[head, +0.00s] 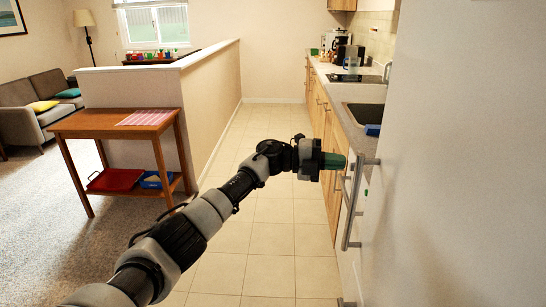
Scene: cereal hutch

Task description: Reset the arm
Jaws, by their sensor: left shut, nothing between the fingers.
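My left arm reaches in from the lower left across the middle of the head view. My left gripper (335,161) is at its end, pointing right toward the white cabinet front. It is shut and holds nothing. Its fingertips are close to a metal bar handle (354,203); I cannot tell whether they touch it. My right gripper is not in view.
A tall white front (455,150) fills the right side. The counter with a sink (365,113) runs along the right. A wooden table (98,123) with a red tray (115,180) stands left. The tiled aisle (262,130) is clear.

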